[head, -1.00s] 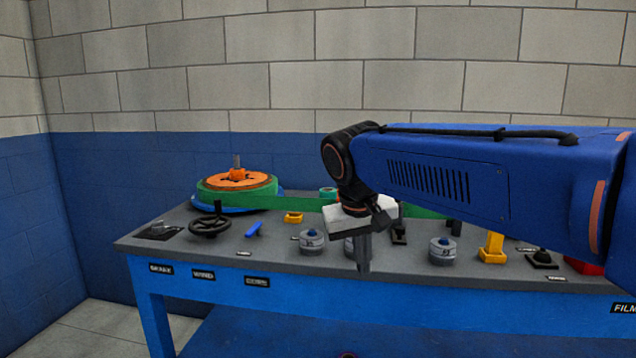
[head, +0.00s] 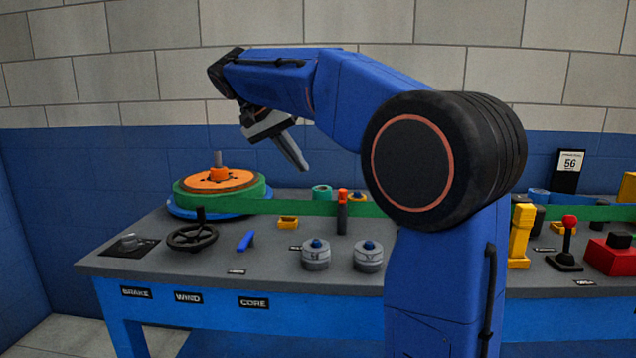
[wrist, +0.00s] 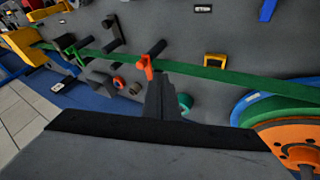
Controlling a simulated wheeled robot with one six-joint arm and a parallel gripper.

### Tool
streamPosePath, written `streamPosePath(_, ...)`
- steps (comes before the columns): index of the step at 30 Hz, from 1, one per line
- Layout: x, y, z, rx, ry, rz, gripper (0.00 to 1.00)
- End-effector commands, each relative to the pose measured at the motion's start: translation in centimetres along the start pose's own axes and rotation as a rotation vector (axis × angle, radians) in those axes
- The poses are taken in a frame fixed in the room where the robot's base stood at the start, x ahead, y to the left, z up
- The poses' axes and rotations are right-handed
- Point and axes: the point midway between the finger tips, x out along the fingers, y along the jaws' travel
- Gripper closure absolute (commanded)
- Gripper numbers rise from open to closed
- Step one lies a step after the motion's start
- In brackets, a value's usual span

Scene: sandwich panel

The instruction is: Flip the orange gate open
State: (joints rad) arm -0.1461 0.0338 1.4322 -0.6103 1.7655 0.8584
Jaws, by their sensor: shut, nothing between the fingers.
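The orange gate (head: 342,196) is a small upright orange piece at a dark post beside the green film strip. In the wrist view the orange gate (wrist: 147,67) shows just past my fingertips, against the green strip and near a black roller. My gripper (head: 302,165) is shut and empty. It hangs tilted above the table, up and left of the gate in the head view. My gripper (wrist: 160,82) in the wrist view overlaps the gate's surroundings, and I cannot tell whether it touches the gate.
The green strip (head: 300,207) runs from the reel (head: 220,185) at left behind my arm. A handwheel (head: 192,236), a blue lever (head: 245,241), a yellow block (head: 288,222) and two grey weights (head: 316,255) stand on the table. A red-knobbed lever (head: 568,240) stands at right.

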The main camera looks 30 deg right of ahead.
Motion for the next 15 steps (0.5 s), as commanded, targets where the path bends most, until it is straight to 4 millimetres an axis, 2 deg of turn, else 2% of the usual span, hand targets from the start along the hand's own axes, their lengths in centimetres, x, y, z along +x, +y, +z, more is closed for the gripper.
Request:
streamPosePath(5, -0.66, -0.64, -1.08, 0.041, 0.005, 0.029, 1.00)
streamPosePath(15, -0.78, -0.70, -1.23, 0.049, 0.006, 0.034, 1.00)
